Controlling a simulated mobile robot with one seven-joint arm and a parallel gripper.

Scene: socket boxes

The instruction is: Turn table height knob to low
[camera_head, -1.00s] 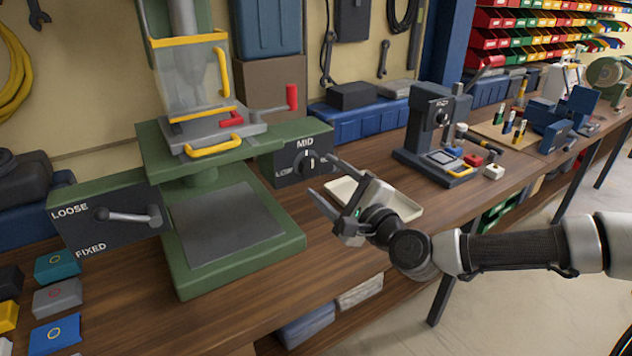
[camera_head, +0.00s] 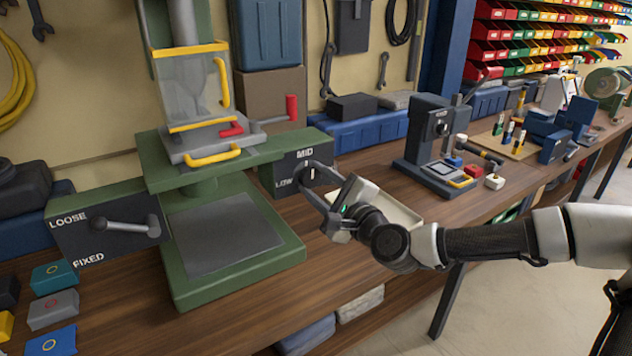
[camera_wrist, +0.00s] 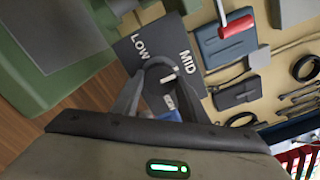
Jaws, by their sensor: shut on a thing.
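The table height knob (camera_head: 307,173) is a dark dial with a light pointer mark on a black panel (camera_head: 290,186) at the right of the green machine. The panel reads MID at the top and LOW at the left. The pointer appears to stand near MID. In the wrist view the knob (camera_wrist: 160,77) sits between my fingers, beside the LOW and MID labels. My gripper (camera_head: 312,180) is shut on the knob, its fingers on either side of it. The fingers partly hide the knob and the panel's right side.
The green drill press base (camera_head: 235,282) stands to the left, with a LOOSE/FIXED lever (camera_head: 125,227) on its front. A red-handled lever (camera_head: 291,108) is above the panel. A cream tray (camera_head: 395,212) lies behind my gripper. A smaller dark machine (camera_head: 432,150) stands further right.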

